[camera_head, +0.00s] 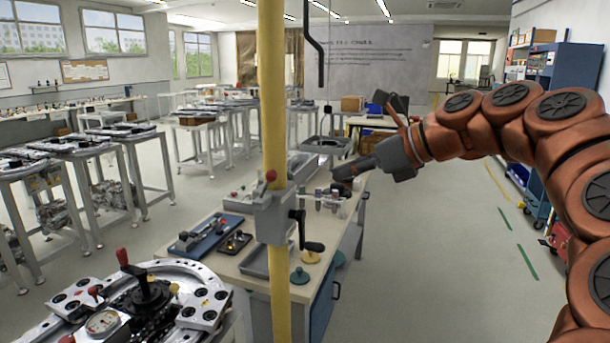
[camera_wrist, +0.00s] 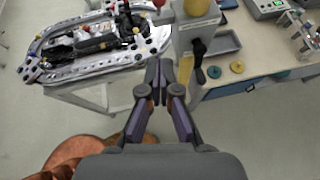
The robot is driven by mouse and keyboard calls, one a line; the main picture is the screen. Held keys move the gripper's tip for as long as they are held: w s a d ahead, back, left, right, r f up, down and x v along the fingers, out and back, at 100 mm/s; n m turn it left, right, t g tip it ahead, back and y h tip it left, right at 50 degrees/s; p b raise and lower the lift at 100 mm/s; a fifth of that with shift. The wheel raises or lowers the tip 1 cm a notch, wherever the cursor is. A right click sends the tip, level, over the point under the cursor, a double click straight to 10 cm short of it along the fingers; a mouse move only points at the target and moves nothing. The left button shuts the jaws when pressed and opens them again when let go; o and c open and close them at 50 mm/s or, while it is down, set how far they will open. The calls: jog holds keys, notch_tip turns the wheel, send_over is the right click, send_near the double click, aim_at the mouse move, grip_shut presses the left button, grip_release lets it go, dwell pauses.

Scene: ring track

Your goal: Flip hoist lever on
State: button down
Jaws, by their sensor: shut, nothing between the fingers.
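A grey box (camera_head: 277,218) is mounted on the yellow post. It carries a red ball knob (camera_head: 271,175) on top and a black crank handle (camera_head: 301,230) on its right side. No label shows which of these is the hoist lever. In the wrist view the red knob (camera_wrist: 158,3) is cut by the top edge, and the black handle (camera_wrist: 198,48) hangs from the box. My gripper (camera_head: 338,172) is shut and empty, to the right of the box in the head view. In the wrist view its fingertips (camera_wrist: 159,68) are below and left of the handle, apart from it.
A workbench (camera_head: 305,285) stands behind the post, with trays, a blue fixture (camera_head: 206,232) and small parts. A round metal fixture (camera_head: 205,270) with another red-tipped lever (camera_head: 122,257) is at front left. The floor (camera_head: 440,260) on the right is clear.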

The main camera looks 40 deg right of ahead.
jog(key=w+r+p+x, duration=0.1)
jog(key=p+x, duration=0.3)
jog(key=x, duration=0.8)
jog(key=shift+w+a+r, duration=0.35)
jog(key=shift+r, duration=0.25)
jog(key=shift+r, duration=0.1)
